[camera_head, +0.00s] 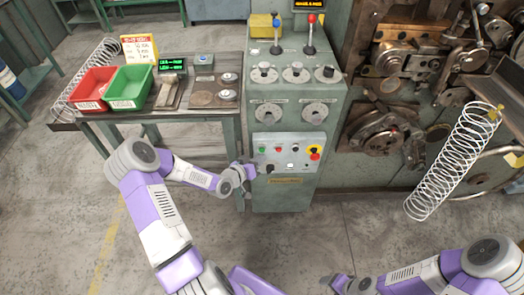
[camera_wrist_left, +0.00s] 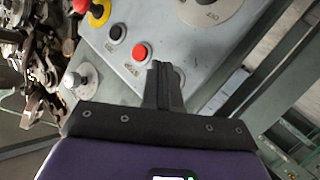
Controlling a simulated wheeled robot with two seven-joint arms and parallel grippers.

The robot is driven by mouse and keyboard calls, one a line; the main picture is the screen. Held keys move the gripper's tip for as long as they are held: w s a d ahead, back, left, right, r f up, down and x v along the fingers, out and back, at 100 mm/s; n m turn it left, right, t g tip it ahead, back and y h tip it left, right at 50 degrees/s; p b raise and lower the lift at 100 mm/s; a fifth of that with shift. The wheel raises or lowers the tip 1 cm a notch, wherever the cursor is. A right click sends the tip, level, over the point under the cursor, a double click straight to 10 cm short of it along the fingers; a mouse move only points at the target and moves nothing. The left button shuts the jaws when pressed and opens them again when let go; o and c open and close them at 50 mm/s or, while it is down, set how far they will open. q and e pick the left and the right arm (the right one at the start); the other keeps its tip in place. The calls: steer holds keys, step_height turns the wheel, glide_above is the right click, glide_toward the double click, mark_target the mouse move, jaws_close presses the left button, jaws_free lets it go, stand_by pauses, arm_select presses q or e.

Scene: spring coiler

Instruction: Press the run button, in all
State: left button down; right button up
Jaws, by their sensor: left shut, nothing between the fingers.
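The grey control panel (camera_head: 303,164) is on the front of the green-grey machine cabinet. It carries a green button (camera_head: 262,150), a red button (camera_head: 278,150), a black button (camera_head: 295,148) and a red stop knob on yellow (camera_head: 315,151). My left gripper (camera_head: 253,171) is shut and empty by the panel's lower left, below the green button. In the left wrist view its fingers (camera_wrist_left: 164,84) are together beside the red button (camera_wrist_left: 140,52) and hide the green one; contact cannot be told. My right gripper (camera_head: 338,283) is low at the bottom, jaws unclear.
Dials and two levers (camera_head: 309,38) sit above the panel. A bench at left holds a red bin (camera_head: 93,88) and a green bin (camera_head: 128,88). A large wire coil (camera_head: 452,160) hangs at right. The floor before the cabinet is clear.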

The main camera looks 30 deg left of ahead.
arm_select(q)
steer(key=shift+w, duration=0.1)
stand_by(0.5)
steer(key=shift+w+a, duration=0.2)
steer(key=shift+w, duration=0.05)
steer(key=shift+w+a+b, duration=0.2)
steer(key=shift+w+b, duration=0.1)
steer(key=shift+w, duration=0.05)
stand_by(0.8)
steer(key=shift+s+d, duration=0.4)
steer(key=shift+s, duration=0.4)
steer(key=shift+s+d+p, duration=0.1)
steer(key=shift+s+d, duration=0.35)
steer(key=shift+s, duration=0.25)
steer(key=shift+s+d+p, duration=0.1)
steer(key=shift+s+d, duration=0.3)
steer(key=shift+s, duration=0.25)
steer(key=shift+s+d+p, duration=0.1)
steer(key=shift+s+d, duration=0.35)
steer(key=shift+s, duration=0.25)
